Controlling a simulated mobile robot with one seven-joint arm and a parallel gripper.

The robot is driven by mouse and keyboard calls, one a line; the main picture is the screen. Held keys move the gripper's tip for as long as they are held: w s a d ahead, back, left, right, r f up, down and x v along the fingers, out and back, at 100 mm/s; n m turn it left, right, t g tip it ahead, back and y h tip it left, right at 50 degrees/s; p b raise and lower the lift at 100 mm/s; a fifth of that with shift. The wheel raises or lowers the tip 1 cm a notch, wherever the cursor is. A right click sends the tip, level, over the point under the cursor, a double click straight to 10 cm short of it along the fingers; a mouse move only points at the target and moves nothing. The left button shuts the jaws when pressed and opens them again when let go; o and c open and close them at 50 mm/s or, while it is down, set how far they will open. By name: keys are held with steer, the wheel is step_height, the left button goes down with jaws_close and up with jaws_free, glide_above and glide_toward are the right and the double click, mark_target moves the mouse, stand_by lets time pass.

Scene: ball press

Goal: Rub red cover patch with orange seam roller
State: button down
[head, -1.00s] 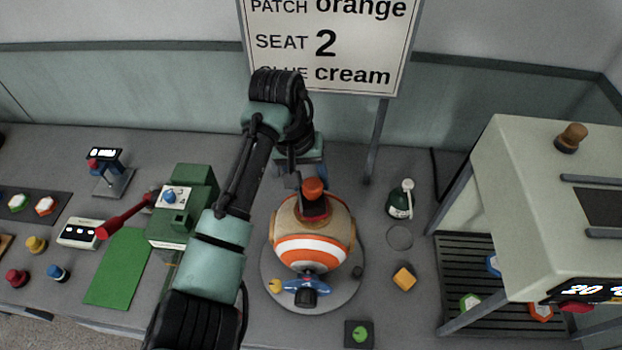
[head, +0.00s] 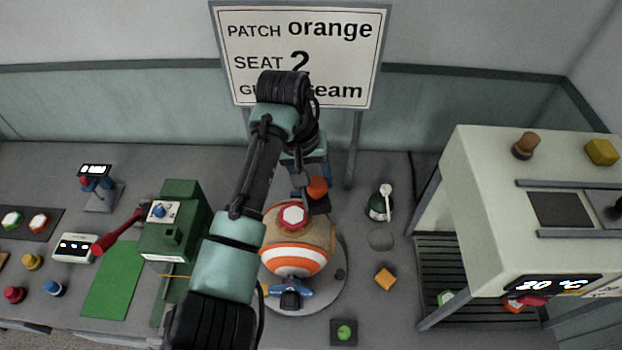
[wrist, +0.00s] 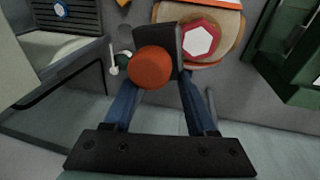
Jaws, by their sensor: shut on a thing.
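The red cover patch (head: 293,217), a red-rimmed hexagon with a white centre, sits on top of the tan ball with orange and white bands (head: 297,255). It also shows in the wrist view (wrist: 200,41). My gripper (wrist: 158,88) is shut on the orange seam roller (wrist: 150,67), which has a rounded orange knob and a dark block-like part. In the head view the roller (head: 317,187) is just behind and right of the patch. In the wrist view its dark part is right beside the patch; I cannot tell whether they touch.
The ball stands on a round grey plate (head: 335,295) with a blue clamp (head: 291,292) in front. A green machine with a red lever (head: 175,225) stands left, a large pale press (head: 520,220) right.

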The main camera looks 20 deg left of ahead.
steer(key=r+p, duration=0.2)
steer(key=r, duration=0.1)
steer(key=shift+w+d, duration=0.1)
steer(key=shift+d, duration=0.1)
steer(key=shift+a+r, duration=0.1)
steer(key=shift+r, duration=0.1)
